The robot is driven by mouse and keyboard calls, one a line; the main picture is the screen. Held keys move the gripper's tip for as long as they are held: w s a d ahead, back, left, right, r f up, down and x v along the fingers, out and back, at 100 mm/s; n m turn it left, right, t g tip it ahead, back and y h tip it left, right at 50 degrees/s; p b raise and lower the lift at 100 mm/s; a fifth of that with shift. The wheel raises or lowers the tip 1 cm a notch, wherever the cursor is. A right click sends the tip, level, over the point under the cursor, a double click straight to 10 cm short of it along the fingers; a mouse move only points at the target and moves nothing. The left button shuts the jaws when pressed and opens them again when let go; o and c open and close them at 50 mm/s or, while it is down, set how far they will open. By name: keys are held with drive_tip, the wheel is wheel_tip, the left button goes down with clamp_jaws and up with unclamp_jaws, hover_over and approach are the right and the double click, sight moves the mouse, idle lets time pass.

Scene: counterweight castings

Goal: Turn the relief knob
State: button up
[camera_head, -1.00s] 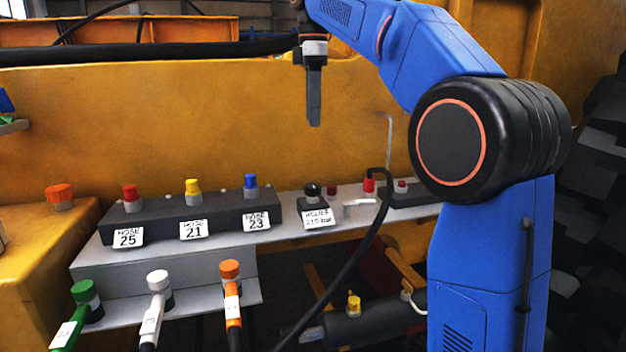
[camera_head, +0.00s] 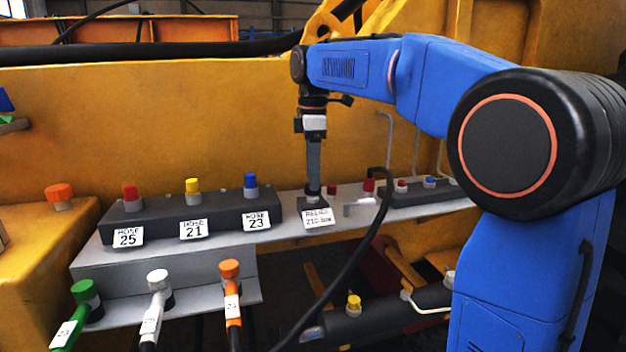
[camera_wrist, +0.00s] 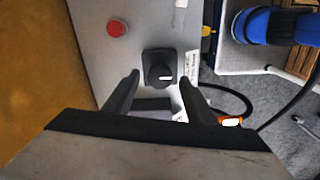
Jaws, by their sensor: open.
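The relief knob (camera_wrist: 159,69) is a black round knob with a white pointer mark on a dark square base. It stands on the grey shelf behind the label reading "RELIEF 210 bar" (camera_head: 318,217). My gripper (camera_head: 313,190) points straight down over the knob in the head view and hides most of it. In the wrist view my gripper (camera_wrist: 160,78) has its two dark fingers apart, one on each side of the knob's near edge. I cannot tell whether a finger touches it.
A red cap (camera_wrist: 117,28) stands close to the knob. A block with red, yellow and blue caps (camera_head: 190,212) is on the left. A black hose (camera_head: 350,265) curves past on the right. The yellow machine wall (camera_head: 150,120) rises behind.

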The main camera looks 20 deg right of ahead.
drive_tip(key=shift+f, duration=0.95)
drive_tip(key=c, duration=1)
drive_tip(key=shift+c, duration=0.2)
